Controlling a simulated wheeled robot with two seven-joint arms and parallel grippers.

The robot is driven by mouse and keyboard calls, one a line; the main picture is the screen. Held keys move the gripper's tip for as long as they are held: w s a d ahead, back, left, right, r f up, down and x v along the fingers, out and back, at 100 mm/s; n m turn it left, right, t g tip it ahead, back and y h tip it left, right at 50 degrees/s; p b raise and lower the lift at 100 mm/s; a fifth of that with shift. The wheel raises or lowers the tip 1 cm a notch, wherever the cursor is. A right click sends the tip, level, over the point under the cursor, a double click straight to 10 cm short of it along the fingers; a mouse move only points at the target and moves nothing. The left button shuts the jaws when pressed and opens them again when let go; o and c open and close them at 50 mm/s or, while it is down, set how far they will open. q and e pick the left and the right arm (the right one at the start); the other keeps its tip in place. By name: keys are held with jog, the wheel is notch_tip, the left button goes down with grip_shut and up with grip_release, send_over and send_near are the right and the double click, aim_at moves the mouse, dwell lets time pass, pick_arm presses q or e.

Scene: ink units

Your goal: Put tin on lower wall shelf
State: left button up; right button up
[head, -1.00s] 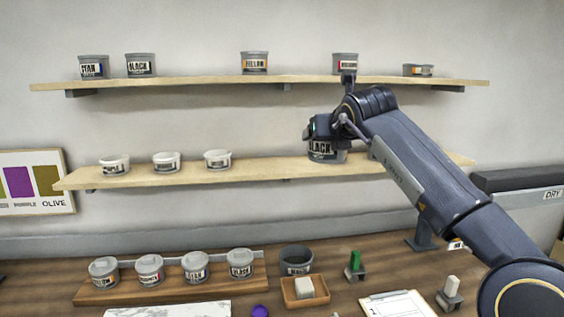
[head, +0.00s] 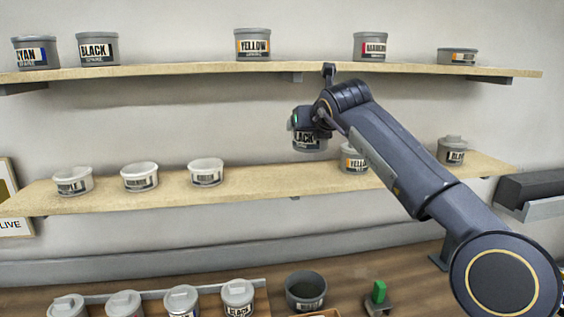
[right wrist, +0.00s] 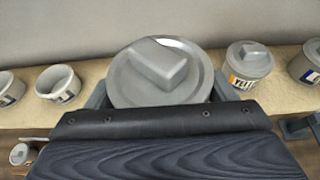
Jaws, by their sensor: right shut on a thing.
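A grey tin labelled BLACK (head: 308,141) is held in my right gripper (head: 310,122), in front of and above the lower wall shelf (head: 255,190). In the right wrist view the tin's round lid (right wrist: 163,72) with its raised block sits between the two fingers (right wrist: 160,92), which are shut on it. The tin looks upright and apart from the shelf board. The shelf stretch between the open white-rimmed tubs and the yellow-labelled tin (head: 354,159) is bare. My left gripper is not in view.
The upper shelf (head: 200,69) holds several tins above my arm. Lidded tins (head: 238,297) and a dark pot (head: 306,291) stand below.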

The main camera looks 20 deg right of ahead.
jog(key=w+a+f, duration=0.1)
jog(key=w+f, duration=0.2)
jog(key=w+a+f+p, duration=0.1)
jog(key=w+f, duration=0.3)
jog(key=w+a+f+p, duration=0.1)
jog(key=w+f, duration=0.2)
jog(key=shift+w+a+f, duration=0.25)
jog(key=shift+w+f, duration=0.05)
jog(key=shift+w, duration=0.1)
jog(key=shift+f, duration=0.45)
jog(key=o, duration=1.3)
jog(key=shift+f, duration=0.15)
jog(key=shift+o, duration=0.2)
